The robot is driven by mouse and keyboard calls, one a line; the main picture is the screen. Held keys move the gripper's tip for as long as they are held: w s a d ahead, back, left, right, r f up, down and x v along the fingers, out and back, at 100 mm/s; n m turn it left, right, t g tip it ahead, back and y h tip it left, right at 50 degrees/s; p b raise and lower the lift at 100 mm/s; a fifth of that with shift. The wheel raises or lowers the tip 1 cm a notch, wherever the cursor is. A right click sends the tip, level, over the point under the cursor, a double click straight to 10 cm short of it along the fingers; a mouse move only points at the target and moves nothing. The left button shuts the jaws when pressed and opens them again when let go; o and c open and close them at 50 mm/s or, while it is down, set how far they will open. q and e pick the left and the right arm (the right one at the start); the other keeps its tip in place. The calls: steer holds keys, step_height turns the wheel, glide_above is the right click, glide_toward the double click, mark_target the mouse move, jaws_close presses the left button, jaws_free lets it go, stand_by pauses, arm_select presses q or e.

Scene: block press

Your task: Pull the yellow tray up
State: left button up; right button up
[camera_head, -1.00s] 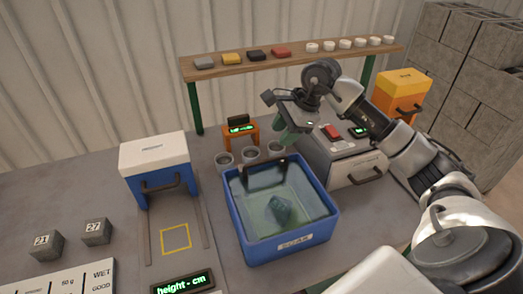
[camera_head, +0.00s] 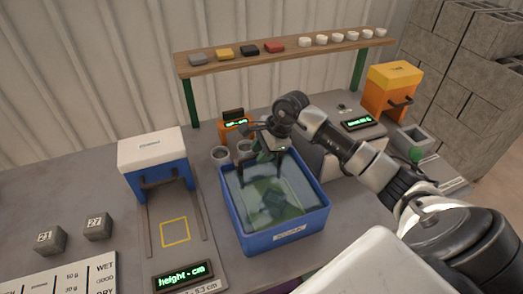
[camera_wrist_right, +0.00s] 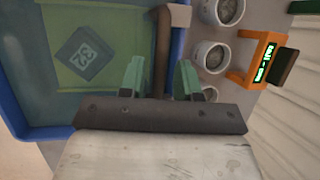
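A blue tub (camera_head: 270,242) holds water. A yellow-green tray shows under the water in the wrist view (camera_wrist_right: 125,20), with a dark block marked 32 (camera_wrist_right: 82,57) on it. A brown bar handle (camera_wrist_right: 162,45) runs along the tub's rim side. My right gripper (camera_head: 268,160) is low over the tub's back edge. Its green fingers (camera_wrist_right: 160,78) are apart, one on each side of the handle in the wrist view. I cannot tell whether they touch it. My left gripper is not in view.
Grey cups (camera_head: 220,155) and a small orange display (camera_head: 235,128) stand behind the tub. A blue-and-white press (camera_head: 153,160) is at left, an orange one (camera_head: 390,90) at right. Two grey blocks (camera_head: 97,227) lie far left. A shelf (camera_head: 290,52) spans the back.

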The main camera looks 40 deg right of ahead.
jaws_close()
step_height(320, 180, up, 8)
steer(key=shift+p, duration=0.5)
steer(key=shift+o, duration=1.1)
jaws_free()
steer(key=shift+f, duration=0.15)
